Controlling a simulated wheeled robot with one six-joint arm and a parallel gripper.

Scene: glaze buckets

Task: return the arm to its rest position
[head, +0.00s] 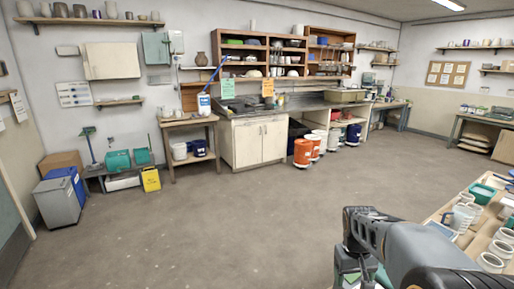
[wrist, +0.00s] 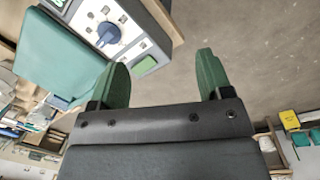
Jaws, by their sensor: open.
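My arm reaches in from the lower right of the head view, held over open floor. In the wrist view my gripper (wrist: 163,78) shows two green fingers well apart, with only bare floor and nothing held between them. In the head view a small green part of the gripper shows below the arm, and most of the gripper is hidden there. Near the left finger in the wrist view is a grey panel with a blue knob (wrist: 108,33), and a teal flat surface (wrist: 62,50) is beside it.
A wooden table (head: 437,217) with white jars (head: 490,262) stands close on the right. Orange buckets (head: 302,153) stand by the far counter (head: 255,140). The middle floor (head: 220,220) is clear.

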